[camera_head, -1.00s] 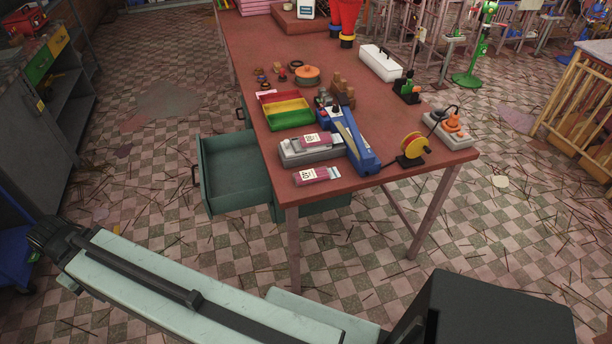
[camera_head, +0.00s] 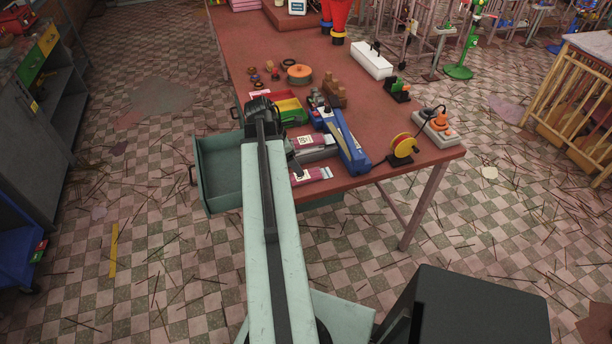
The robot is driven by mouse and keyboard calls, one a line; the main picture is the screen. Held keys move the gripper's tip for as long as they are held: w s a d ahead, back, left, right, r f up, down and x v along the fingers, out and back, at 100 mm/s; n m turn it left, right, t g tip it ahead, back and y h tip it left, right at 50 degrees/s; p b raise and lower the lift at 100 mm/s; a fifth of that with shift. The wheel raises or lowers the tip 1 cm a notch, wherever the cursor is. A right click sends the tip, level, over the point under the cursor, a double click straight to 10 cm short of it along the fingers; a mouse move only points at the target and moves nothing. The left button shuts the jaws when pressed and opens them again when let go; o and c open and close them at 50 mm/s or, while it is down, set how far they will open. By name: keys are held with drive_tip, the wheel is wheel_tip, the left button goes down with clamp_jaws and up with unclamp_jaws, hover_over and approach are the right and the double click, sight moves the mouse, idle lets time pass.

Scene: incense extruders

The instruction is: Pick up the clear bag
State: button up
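A small packet with a dark pink part, a white label and a paler, clear-looking end (camera_head: 313,175) lies flat on the red-brown table (camera_head: 350,95) near its front edge. A similar packet (camera_head: 310,141) lies on a grey device (camera_head: 318,153) just behind it. I cannot tell for sure which one is the clear bag. My arm reaches forward over the table's left edge.
A blue sealer-like tool (camera_head: 347,142) stands right of the packets. A yellow reel (camera_head: 403,147) and a power strip (camera_head: 437,128) with an orange item sit at the right corner. An open green drawer (camera_head: 218,172) juts out left of the table.

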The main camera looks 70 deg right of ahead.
sight(308, 174)
drive_tip(key=shift+b+x, duration=1.15)
drive_tip(key=shift+x, duration=0.05)
drive_tip(key=b+x, duration=0.2)
drive_tip(key=x, duration=0.1)
drive_tip(key=b+x, duration=0.2)
drive_tip(key=b, duration=0.1)
drive_tip(key=shift+s+d+f, duration=0.25)
drive_tip(key=shift+s+d, duration=0.05)
drive_tip(key=shift+r, duration=0.2)
drive_tip(key=c, duration=1.5)
drive_tip(key=shift+r+p, duration=0.55)
drive_tip(key=shift+p, duration=0.2)
wheel_tip(308, 174, up, 3)
drive_tip(key=p, duration=0.3)
drive_tip(key=w+a, duration=0.3)
drive_tip(key=a, duration=0.1)
drive_tip(key=w+a, duration=0.4)
drive_tip(key=w+a+r+p, duration=0.1)
drive_tip(key=w+a, duration=0.2)
drive_tip(key=a, duration=0.1)
drive_tip(key=shift+w, duration=0.25)
